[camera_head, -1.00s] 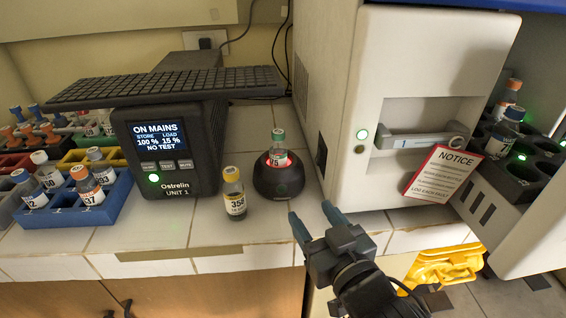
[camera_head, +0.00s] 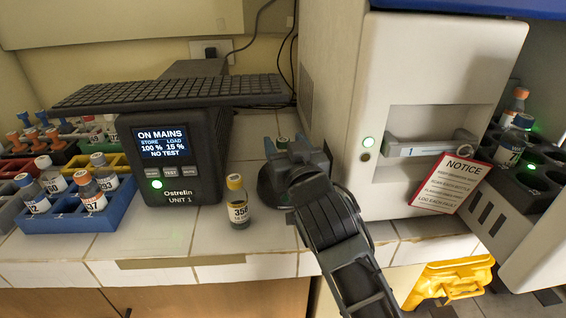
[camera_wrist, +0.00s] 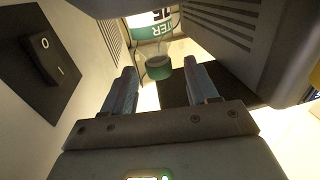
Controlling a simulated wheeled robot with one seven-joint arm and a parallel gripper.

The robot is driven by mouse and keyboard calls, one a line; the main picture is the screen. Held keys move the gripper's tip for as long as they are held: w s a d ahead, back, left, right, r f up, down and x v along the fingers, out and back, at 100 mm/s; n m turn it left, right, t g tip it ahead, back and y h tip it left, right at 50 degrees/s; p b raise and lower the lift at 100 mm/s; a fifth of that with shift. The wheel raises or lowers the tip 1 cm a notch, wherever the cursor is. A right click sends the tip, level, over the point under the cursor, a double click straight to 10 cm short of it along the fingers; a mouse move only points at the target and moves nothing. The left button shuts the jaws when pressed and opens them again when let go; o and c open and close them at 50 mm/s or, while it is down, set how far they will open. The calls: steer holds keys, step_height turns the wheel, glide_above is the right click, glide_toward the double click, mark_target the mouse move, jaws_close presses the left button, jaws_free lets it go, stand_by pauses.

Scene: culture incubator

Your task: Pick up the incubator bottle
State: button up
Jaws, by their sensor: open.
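A green cap (camera_wrist: 158,69) shows between and just beyond the fingertips. I cannot tell whether a finger touches it. More bottles (camera_head: 515,140) stand in the black rack of the open incubator drawer at right.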

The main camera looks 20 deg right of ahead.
steer(key=shift+w+d, duration=0.15)
steer(key=shift+w, duration=1)
jaws_close()
